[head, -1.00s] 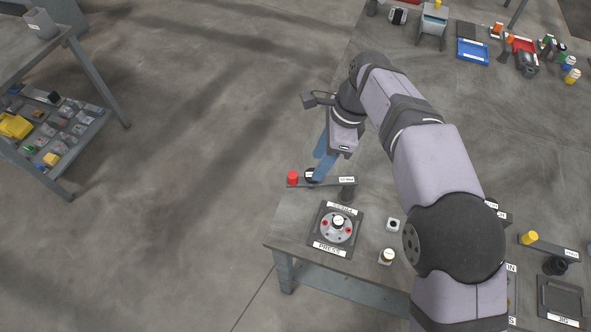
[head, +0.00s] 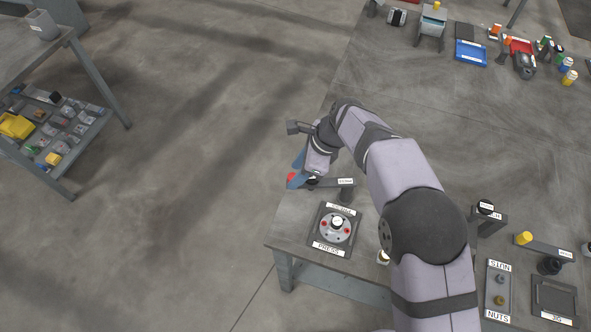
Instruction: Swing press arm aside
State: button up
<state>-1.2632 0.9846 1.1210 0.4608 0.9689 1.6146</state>
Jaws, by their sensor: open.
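The press arm (head: 333,183) is a dark horizontal bar on a post, with a small white label, at the far edge of the table behind the press plate. Its red knob (head: 291,177) is at its left end, partly covered by my gripper. My gripper (head: 295,179) has blue fingers and is open, down at the red knob. I cannot tell whether the fingers touch it. The press plate (head: 320,230) is dark and square, labelled PRESS, with a round grey die on it. The arm's bar points left, clear of the die.
A nuts tray (head: 498,308) and a jig (head: 556,299) are at the lower right. A second arm with a yellow knob (head: 524,238) stands near them. A blue tray (head: 471,53) is far back. The middle of the table is clear.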

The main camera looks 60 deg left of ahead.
jog(key=shift+s+a+f, duration=0.15)
jog(key=shift+s+f, duration=0.1)
jog(key=shift+f, duration=0.4)
jog(key=shift+c, duration=0.6)
grip_shut()
jog(key=w+a+m, duration=0.1)
jog(key=a+m, duration=0.1)
jog(key=w+a+m+t+y+p, duration=0.1)
jog(key=w+a+m, duration=0.1)
jog(key=shift+w+a, duration=0.2)
jog(key=shift+a, duration=0.2)
jog(key=shift+r, duration=0.1)
jog(key=shift+o, duration=0.6)
grip_release()
